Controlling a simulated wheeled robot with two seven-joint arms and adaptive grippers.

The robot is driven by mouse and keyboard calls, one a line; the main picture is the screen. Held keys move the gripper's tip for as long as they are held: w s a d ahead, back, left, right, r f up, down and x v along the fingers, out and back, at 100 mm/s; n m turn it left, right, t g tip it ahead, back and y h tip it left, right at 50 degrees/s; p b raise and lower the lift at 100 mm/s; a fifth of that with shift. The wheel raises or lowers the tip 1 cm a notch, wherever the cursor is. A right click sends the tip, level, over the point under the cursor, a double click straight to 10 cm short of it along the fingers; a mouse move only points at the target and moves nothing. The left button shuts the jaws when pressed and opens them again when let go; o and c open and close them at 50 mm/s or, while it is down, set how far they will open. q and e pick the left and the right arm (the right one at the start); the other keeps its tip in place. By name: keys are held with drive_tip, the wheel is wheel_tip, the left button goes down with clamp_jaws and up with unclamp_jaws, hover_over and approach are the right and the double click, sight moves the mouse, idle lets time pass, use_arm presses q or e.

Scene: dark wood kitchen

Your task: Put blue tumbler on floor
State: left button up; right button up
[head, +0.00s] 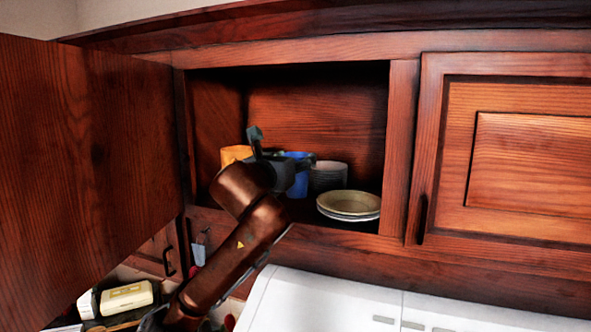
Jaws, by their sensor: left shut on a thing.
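The blue tumbler (299,181) stands inside the open wall cabinet, between an orange cup on its left and a dark ribbed cup on its right. My left gripper (282,160) reaches into the cabinet and is shut on the blue tumbler. The gripper and its wrist hide the tumbler's left part. Whether the tumbler touches the shelf cannot be seen. The floor is not in view. My right gripper is not in view.
The orange cup (234,154), dark ribbed cup (328,177) and stacked plates (349,204) crowd the shelf. An open cabinet door (85,180) stands at left. A closed door (510,150) is at right. A white appliance (330,303) sits below.

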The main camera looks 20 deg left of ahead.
sight(295, 196)
use_arm(q)
drive_tip(key=f, duration=0.1)
drive_tip(key=f+p, duration=0.1)
drive_tip(key=shift+w+d+f, duration=0.15)
drive_tip(key=shift+w+f, duration=0.05)
drive_tip(key=shift+f, duration=0.2)
drive_tip(key=shift+f+p, duration=0.35)
drive_tip(key=shift+f, duration=0.05)
drive_tip(key=shift+f, duration=0.15)
drive_tip(key=o, duration=1.3)
